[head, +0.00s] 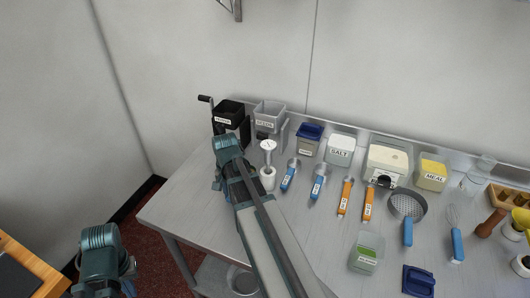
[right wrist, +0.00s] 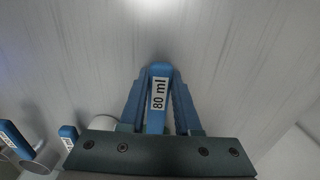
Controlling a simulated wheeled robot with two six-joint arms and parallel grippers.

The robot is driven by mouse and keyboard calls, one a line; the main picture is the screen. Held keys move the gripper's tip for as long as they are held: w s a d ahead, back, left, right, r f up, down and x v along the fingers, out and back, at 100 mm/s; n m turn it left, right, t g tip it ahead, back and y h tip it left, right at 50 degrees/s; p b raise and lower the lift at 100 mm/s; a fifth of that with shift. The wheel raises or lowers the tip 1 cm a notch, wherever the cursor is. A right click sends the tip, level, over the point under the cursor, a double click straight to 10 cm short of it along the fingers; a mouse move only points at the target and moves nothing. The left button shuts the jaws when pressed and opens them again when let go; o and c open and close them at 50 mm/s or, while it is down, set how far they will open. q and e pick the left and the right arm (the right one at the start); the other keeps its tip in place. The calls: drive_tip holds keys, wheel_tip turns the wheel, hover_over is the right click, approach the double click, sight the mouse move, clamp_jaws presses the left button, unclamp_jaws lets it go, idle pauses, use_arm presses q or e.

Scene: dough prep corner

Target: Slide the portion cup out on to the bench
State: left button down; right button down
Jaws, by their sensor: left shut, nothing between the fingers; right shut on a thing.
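A blue handle labelled "80 ml" (right wrist: 159,92) shows in the right wrist view, held between the blue fingers of my right gripper (right wrist: 157,108). The cup part of this handled piece is hidden behind the gripper body. In the head view my right arm covers the gripper and the held handle, beside the black hopper and the grey dispenser labelled "SEEDS" (head: 270,110). I cannot tell whether the held piece touches the bench (head: 180,212). My left gripper (head: 102,284) is low at the left, off the bench, shut and empty.
A white round-topped item (head: 268,147) stands close right of my right arm. Blue-handled scoops (head: 289,179) and orange-handled ones (head: 345,197) lie further right. A salt box (head: 340,150) stands behind. The bench's left front corner is clear.

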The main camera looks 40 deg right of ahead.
drive_tip(key=shift+s+a, duration=0.25)
drive_tip(key=shift+a, duration=0.15)
drive_tip(key=c, duration=0.5)
unclamp_jaws()
wheel_tip(320, 180, up, 14)
drive_tip(key=p, duration=1.3)
drive_tip(key=shift+f+p, duration=0.1)
drive_tip(key=shift+p, duration=0.3)
